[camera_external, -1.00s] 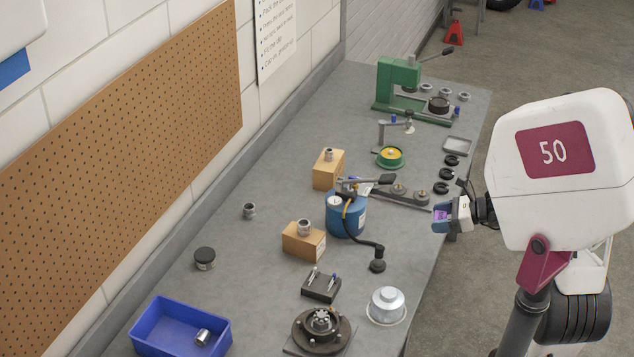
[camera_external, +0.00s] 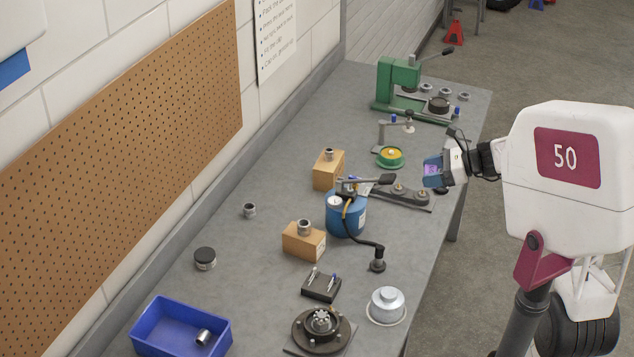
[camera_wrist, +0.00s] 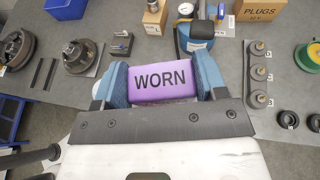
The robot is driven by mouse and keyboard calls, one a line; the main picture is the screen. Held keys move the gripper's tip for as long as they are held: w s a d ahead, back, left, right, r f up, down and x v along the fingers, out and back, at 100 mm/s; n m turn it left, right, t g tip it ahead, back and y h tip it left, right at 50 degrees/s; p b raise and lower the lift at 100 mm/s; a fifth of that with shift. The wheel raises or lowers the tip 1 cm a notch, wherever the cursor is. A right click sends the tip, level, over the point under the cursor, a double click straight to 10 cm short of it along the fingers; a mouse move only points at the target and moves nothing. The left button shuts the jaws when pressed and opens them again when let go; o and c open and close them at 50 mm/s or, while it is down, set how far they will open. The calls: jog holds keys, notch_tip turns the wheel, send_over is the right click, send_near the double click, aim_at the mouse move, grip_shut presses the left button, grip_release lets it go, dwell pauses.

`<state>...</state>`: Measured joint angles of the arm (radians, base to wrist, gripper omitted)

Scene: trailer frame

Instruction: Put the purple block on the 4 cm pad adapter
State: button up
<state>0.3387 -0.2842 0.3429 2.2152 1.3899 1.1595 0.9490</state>
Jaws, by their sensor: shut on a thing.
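My gripper (camera_external: 434,172) is shut on the purple block (camera_wrist: 163,85), which bears the word WORN, between its blue fingers. In the external view it is held up over the right edge of the bench, and only a small purple patch of the block shows. A dark rail (camera_wrist: 249,80) with three round pad adapters (camera_wrist: 258,75) lies to the right of the gripper in the wrist view. Small labels stand beside the adapters, but I cannot read which is 4 cm. In the external view the rail (camera_external: 408,201) lies below and left of the gripper.
A blue tank (camera_external: 345,216) with a hose stands left of the rail. Cardboard boxes (camera_external: 303,242), a green-yellow round part (camera_external: 390,156) and a green press (camera_external: 398,72) stand on the bench. Black rings (camera_wrist: 284,117) lie near the rail. A blue bin (camera_external: 180,328) is at lower left.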

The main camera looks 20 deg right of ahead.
jog(key=w+a+n+g, duration=0.1)
jog(key=w+a, duration=0.2)
jog(key=a, duration=0.4)
jog(key=w+a+n+g+y, duration=0.1)
jog(key=w+a, duration=0.2)
jog(key=a, duration=0.5)
jog(key=w+a+n+g, duration=0.1)
jog(key=w+a+g, duration=0.15)
jog(key=a, duration=0.45)
jog(key=s+a+n+g+y, duration=0.1)
jog(key=a+n+g, duration=0.2)
jog(key=a, duration=2.4)
notch_tip(320, 180, down, 18)
jog(key=shift+f, duration=0.15)
jog(key=shift+a, duration=0.1)
send_over(205, 253)
jog(key=shift+a+f, duration=0.1)
jog(key=shift+f, duration=0.6)
jog(key=shift+f, duration=0.1)
jog(key=shift+f, duration=1.65)
jog(key=shift+f, duration=0.15)
